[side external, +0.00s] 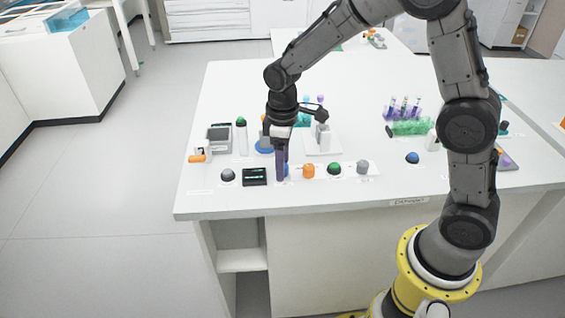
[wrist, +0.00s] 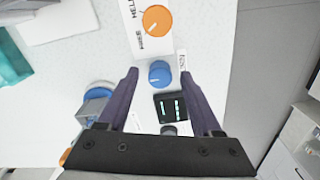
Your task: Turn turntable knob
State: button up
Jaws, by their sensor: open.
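A small blue knob (wrist: 160,73) with a light pointer mark sits on a white panel by the table's front edge. In the wrist view it lies between the fingertips of my gripper (wrist: 160,76), which is open, with a gap on each side. In the side view my gripper (side external: 281,176) points straight down and hides most of the blue knob (side external: 287,170). Whether the fingers touch it cannot be told. A blue round piece (side external: 263,147), possibly the turntable, stands behind the gripper and is partly hidden.
An orange knob (side external: 308,170) is just right of my gripper, then a green button (side external: 334,168) and a grey one (side external: 362,166). A black display (side external: 255,176) is on the left, beside a grey button (side external: 228,175). A white stand (side external: 322,140) is behind.

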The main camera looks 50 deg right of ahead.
jog(key=shift+f, duration=0.3)
grip_shut()
jog(key=shift+m, duration=0.3)
jog(key=m, duration=0.4)
jog(key=shift+m, duration=2)
jog(key=shift+r, duration=0.1)
